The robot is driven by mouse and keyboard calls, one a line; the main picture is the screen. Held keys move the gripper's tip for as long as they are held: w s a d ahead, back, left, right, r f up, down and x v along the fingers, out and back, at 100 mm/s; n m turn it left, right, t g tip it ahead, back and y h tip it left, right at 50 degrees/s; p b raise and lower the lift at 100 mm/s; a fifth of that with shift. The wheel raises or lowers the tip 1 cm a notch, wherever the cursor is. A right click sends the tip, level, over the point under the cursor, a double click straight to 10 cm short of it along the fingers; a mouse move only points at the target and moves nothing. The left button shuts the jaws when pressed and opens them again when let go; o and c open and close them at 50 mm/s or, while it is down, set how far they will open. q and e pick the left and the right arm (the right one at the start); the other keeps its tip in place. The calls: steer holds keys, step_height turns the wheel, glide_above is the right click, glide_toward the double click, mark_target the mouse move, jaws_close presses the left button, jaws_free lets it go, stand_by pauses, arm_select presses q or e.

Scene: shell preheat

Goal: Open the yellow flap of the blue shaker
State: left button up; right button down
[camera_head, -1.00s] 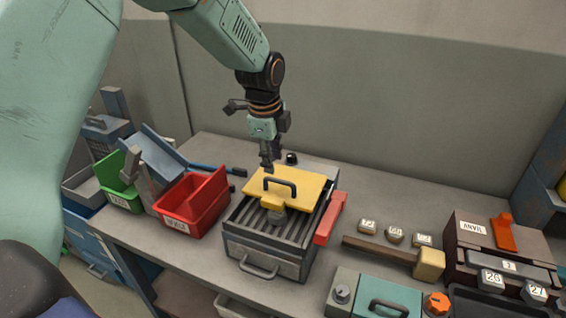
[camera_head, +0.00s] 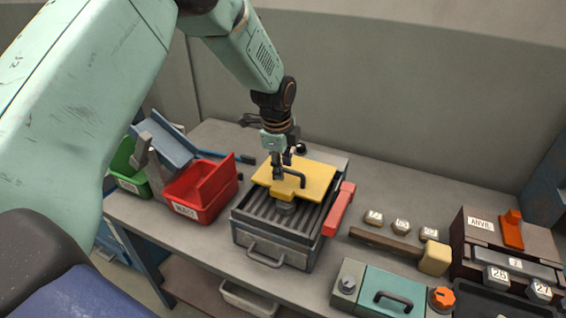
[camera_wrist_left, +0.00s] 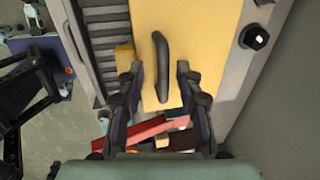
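The shaker (camera_head: 268,252) looks dark grey rather than blue. It is a box with a slatted grate and a front handle on the bench. Its yellow flap (camera_head: 315,172) lies flat over the back part of the grate. A dark bar handle (camera_head: 292,180) stands on the flap; it also shows in the left wrist view (camera_wrist_left: 161,62). My left gripper (camera_head: 283,168) is just above the flap at this handle. In the left wrist view my left gripper (camera_wrist_left: 160,76) is open, with one finger on each side of the handle's near end. I cannot tell whether either finger touches it. My right gripper is out of view.
A red bin (camera_head: 205,192) and a green bin (camera_head: 130,170) stand left of the shaker. A red bar (camera_head: 339,209) runs along its right side. A mallet (camera_head: 434,258), small labelled blocks (camera_head: 401,226) and a teal box (camera_head: 378,292) lie farther right. A wall is behind.

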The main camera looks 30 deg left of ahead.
arm_select(q)
steer(key=shift+w+d+f, duration=0.1)
steer(key=shift+w+d, duration=0.2)
steer(key=shift+w, duration=0.05)
steer(key=c, duration=0.4)
steer(key=shift+s+a, duration=0.2)
jaws_close()
